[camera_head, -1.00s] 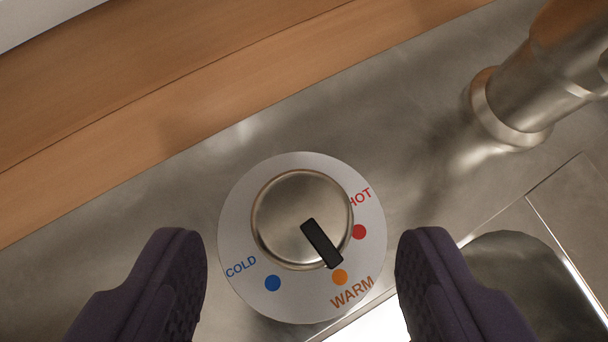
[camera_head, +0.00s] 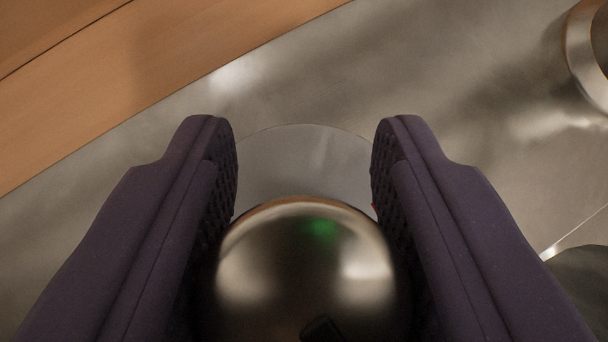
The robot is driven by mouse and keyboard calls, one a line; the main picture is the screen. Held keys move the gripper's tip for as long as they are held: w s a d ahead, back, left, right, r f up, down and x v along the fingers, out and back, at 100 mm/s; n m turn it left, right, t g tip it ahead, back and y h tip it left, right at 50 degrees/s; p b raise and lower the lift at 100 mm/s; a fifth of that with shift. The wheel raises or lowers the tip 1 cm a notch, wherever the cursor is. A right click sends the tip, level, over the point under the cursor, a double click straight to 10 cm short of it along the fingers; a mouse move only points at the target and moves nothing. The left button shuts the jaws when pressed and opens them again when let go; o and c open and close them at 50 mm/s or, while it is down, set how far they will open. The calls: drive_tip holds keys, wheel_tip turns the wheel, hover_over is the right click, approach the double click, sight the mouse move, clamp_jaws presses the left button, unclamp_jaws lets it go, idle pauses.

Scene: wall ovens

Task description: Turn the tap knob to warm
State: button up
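The tap knob (camera_head: 305,265) is a round brushed-metal cap, large at the bottom centre of the view. A green glint shows on its top. Its black pointer (camera_head: 322,328) is only partly visible at the bottom edge, so where it points cannot be read. The pale dial plate (camera_head: 300,150) shows behind the knob. Its labels and coloured dots are hidden, apart from a sliver of red by the right finger. My gripper (camera_head: 304,165) has one dark purple finger on each side of the knob, with no clear gap between the pads and the knob's sides.
A brushed-metal counter (camera_head: 400,60) surrounds the dial. A wooden edge (camera_head: 130,80) runs along the upper left. The round metal base of the tap (camera_head: 582,60) is at the upper right, clear of my fingers.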

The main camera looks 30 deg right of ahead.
sight(303, 329)
drive_tip(key=shift+n, duration=0.3)
drive_tip(key=o, duration=1)
drive_tip(key=shift+c, duration=0.2)
drive_tip(key=p+v, duration=0.1)
drive_tip(key=v, duration=0.7)
drive_tip(key=shift+d+f+p, duration=0.1)
drive_tip(key=shift+p, duration=0.3)
